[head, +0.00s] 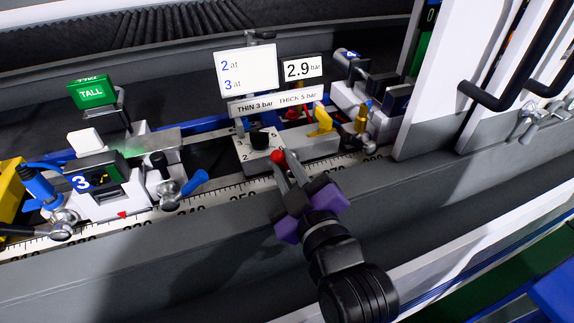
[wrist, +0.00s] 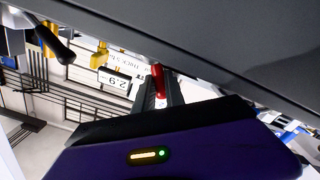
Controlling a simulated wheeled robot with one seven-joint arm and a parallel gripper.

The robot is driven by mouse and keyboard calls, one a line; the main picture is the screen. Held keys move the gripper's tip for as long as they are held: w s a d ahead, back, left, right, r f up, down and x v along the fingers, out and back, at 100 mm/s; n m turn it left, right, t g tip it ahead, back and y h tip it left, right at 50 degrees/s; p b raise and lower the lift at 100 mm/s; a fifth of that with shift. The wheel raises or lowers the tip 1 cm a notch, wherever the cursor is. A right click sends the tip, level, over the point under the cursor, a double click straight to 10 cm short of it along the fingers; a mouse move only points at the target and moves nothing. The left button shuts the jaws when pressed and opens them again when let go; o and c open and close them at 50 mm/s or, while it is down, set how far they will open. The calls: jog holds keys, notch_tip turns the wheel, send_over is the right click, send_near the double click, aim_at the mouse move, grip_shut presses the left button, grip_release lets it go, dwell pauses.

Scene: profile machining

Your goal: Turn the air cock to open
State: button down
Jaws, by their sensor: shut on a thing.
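My gripper (head: 286,160) is at the small grey air panel (head: 252,156) on the rail, reaching in from the front right. Its two grey fingers are closed on a red handle (head: 277,156) with a rounded end. In the wrist view the red handle (wrist: 158,80) stands between the fingers (wrist: 158,98). A black knob (head: 260,138) on the panel has a numbered scale around it. A yellow lever (head: 322,118) sits to its right, apart from my gripper. The handle's base and pivot are hidden, so I cannot tell its turned position.
A display (head: 302,69) reads 2.9 bar, above a strip (head: 277,103) marked THIN 3 bar, THICK 5 bar. A blue-handled clamp (head: 182,190) stands to the left on the ruler. A brass fitting (head: 361,118) is to the right. The grey front ledge (head: 190,250) is bare.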

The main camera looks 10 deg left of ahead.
dwell(0.4)
jog(key=c, duration=1.7)
grip_release()
jog(key=shift+s, duration=0.1)
jog(key=v, duration=0.7)
jog(key=shift+f+b, duration=0.1)
jog(key=shift+b, duration=0.3)
jog(key=shift+s+d, duration=0.25)
